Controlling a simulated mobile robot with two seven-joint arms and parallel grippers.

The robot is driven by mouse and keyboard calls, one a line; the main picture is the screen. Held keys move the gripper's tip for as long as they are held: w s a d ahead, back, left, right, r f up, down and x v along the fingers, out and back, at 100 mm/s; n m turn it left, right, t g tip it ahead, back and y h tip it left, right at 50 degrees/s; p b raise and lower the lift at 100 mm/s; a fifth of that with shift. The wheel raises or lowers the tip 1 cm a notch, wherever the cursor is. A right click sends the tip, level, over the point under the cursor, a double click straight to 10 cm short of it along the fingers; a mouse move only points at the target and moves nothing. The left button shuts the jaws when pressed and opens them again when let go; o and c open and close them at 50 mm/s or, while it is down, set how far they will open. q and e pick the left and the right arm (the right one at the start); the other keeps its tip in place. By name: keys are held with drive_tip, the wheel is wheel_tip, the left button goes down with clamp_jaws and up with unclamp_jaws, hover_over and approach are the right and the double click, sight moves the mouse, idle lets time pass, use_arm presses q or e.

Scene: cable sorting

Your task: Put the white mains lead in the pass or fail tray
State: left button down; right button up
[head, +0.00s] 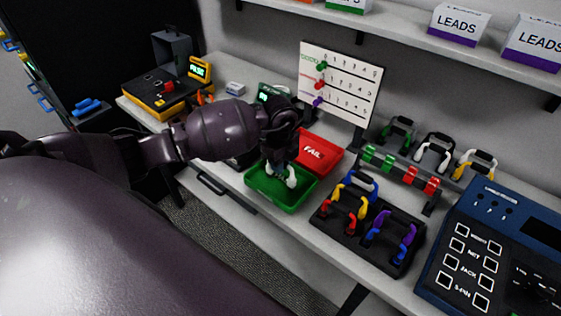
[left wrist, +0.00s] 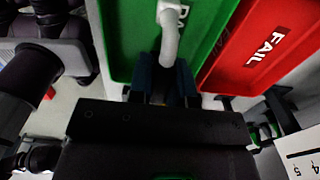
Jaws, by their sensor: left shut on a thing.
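The white mains lead (head: 292,177) hangs from my left gripper (head: 279,158) over the green tray (head: 275,198). In the left wrist view a pale curved end of the lead (left wrist: 169,38) sticks out between the dark fingertips (left wrist: 165,78), in front of the green tray (left wrist: 125,45) and partly covering its lettering. The fingers are shut on the lead. Whether the lead touches the tray floor I cannot tell. The red tray (head: 332,158), marked FAIL, stands just behind and to the right, and it also shows in the left wrist view (left wrist: 245,60). My right gripper is not in view.
A black holder (head: 372,250) with several coloured leads is right of the green tray. A rack (head: 400,170) with more leads stands behind it. A blue tester (head: 490,250) fills the right end. A white tally board (head: 340,80) stands behind the red tray.

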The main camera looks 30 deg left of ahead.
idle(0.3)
use_arm(q)
drive_tip(key=shift+f, duration=0.15)
idle(0.5)
drive_tip(key=c, duration=1)
unclamp_jaws()
drive_tip(key=o, duration=0.6)
